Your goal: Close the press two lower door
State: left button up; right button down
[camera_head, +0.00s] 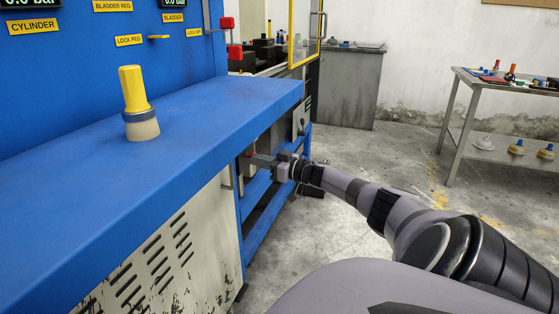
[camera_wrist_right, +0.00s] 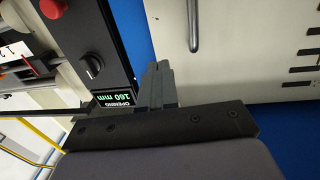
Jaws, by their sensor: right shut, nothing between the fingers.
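The press lower door (camera_head: 185,250) is an off-white, worn panel with dark vent slots, below the blue ledge on the left of the head view. In the right wrist view what looks like the same panel (camera_wrist_right: 245,60) fills the upper right, with a grey bar handle (camera_wrist_right: 193,25). How far the door stands open is hard to tell. My right gripper (camera_head: 252,158) is by the blue frame just right of the panel. In the wrist view its fingers (camera_wrist_right: 157,72) are together, empty, left of and apart from the handle. My left gripper is out of view.
The blue ledge (camera_head: 200,110) overhangs the panel and carries a yellow-handled tool (camera_head: 135,100). A control box with a display (camera_wrist_right: 115,99) is close left of the fingers. A grey cabinet (camera_head: 350,85) and a table (camera_head: 500,82) stand farther back. The floor between is open.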

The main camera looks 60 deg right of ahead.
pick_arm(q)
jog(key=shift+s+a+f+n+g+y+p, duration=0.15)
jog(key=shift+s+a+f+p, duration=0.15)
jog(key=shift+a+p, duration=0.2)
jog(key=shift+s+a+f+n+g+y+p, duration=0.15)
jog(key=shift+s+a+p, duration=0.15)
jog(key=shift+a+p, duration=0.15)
pick_arm(e)
jog(key=shift+s+d, duration=0.2)
jog(key=shift+s, duration=0.7)
jog(key=shift+s+d, duration=0.2)
jog(key=shift+s, duration=0.75)
jog(key=shift+s+d, duration=0.2)
jog(key=shift+s, duration=0.7)
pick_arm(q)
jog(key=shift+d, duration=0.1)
